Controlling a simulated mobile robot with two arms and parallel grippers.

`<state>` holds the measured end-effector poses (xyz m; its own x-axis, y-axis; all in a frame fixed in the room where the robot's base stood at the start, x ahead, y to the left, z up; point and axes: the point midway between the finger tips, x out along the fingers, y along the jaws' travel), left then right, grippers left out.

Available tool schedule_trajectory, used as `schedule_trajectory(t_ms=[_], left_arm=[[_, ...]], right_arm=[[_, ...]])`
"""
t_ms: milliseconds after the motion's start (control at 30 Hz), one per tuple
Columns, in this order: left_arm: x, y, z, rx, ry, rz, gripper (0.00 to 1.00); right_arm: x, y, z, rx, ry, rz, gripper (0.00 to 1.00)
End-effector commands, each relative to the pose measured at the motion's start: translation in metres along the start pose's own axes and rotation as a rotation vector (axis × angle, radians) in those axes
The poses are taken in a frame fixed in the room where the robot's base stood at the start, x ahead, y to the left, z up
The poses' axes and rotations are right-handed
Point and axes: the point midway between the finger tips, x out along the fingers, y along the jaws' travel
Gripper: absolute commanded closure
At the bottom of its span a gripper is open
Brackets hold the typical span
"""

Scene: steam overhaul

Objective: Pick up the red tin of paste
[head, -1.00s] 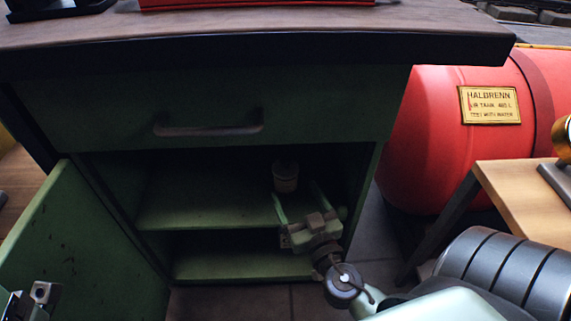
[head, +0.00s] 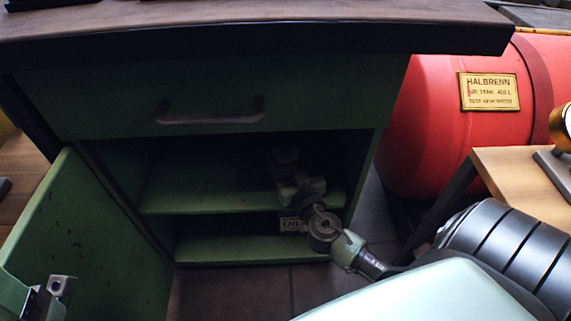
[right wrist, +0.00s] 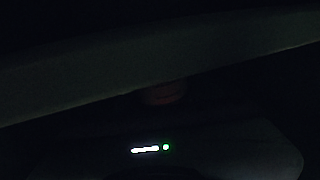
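A small round tin (head: 285,157) stands in deep shade on the upper shelf of the green cabinet. Its colour does not show in the head view. In the right wrist view a faint reddish shape (right wrist: 164,93), possibly the tin, shows below a dark slanting band. My right gripper (head: 286,176) reaches into the cabinet at the tin, partly in front of it. Its fingers are lost in the dark, so I cannot tell whether they are open or touch the tin. Part of my left gripper (head: 60,288) shows at the lower left, away from the cabinet opening.
The cabinet's upper shelf (head: 190,202) lies close below my right gripper, with the drawer (head: 230,90) above. The open green door (head: 75,225) stands at left. A red air tank (head: 430,140) and wooden table (head: 520,175) are at right.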

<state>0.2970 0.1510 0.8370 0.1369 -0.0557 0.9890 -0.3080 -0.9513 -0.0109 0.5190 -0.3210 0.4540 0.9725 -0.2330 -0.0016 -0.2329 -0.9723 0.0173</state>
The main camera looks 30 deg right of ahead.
Motion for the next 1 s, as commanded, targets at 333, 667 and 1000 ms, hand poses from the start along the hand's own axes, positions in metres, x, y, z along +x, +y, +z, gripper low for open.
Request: schedule_trajectory(t_ms=[333,667,1000], left_arm=[[-0.001,0.0,0.001,0.0,-0.006,0.002,0.26],[-0.001,-0.001,-0.001,-0.001,-0.033,-0.009,0.26],[0.022,-0.001,0.001,-0.004,-0.105,-0.022,0.26]], right_arm=[[0.0,0.0,-0.003,0.0,0.005,0.0,1.0],[0.0,0.001,-0.022,0.002,0.007,0.002,1.0],[0.0,0.001,-0.087,0.002,0.006,0.0,1.0]])
